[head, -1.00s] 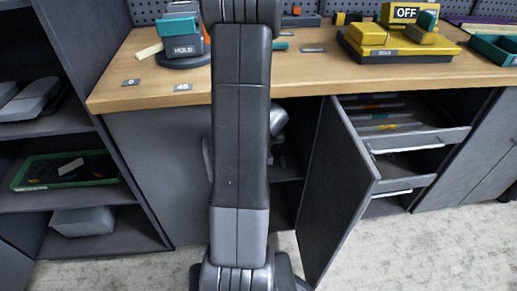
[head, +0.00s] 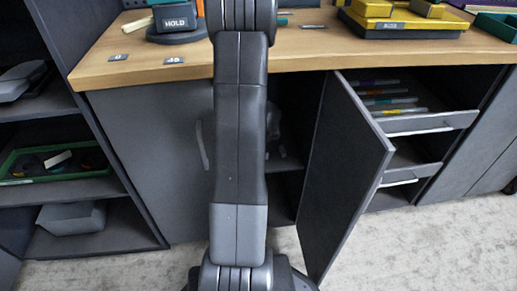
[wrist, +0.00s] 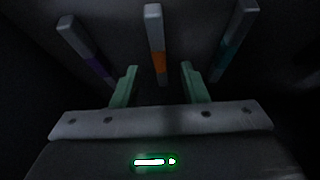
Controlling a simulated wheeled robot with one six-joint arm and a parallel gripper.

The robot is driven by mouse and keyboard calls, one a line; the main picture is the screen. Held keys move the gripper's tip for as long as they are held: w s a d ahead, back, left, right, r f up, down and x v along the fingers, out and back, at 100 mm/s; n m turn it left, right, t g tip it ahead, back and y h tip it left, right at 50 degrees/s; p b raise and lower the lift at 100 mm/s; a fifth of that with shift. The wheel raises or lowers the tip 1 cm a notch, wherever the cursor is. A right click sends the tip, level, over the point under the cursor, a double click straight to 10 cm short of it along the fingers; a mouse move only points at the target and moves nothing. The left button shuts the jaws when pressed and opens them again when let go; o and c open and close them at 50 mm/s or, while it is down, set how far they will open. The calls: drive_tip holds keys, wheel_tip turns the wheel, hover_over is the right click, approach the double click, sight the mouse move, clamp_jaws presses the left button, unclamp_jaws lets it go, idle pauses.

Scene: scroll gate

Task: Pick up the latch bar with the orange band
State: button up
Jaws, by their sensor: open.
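The latch bar with the orange band (wrist: 154,40) is a grey bar, seen end-on and slanting away in the dark wrist view at top centre. My gripper (wrist: 159,68) is open, with its two green fingers apart on either side of the orange band's line. Nothing shows as held, and I cannot tell whether the bar is between the fingertips or just beyond them. A purple-banded bar (wrist: 85,48) lies left of it and a teal-banded bar (wrist: 235,40) right of it. In the head view my arm hides my gripper.
An open cabinet door (head: 345,180) stands right of my arm. Beyond it, a pulled-out drawer (head: 430,123) holds several banded bars. A wooden worktop (head: 300,50) runs above. Left shelves hold a green tray (head: 20,180). The carpet at front right is clear.

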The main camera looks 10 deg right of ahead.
drive_tip(key=b+x, duration=0.1)
drive_tip(key=x, duration=0.2)
drive_tip(key=shift+s+f, duration=0.1)
clamp_jaws()
drive_tip(key=shift+r, duration=0.25)
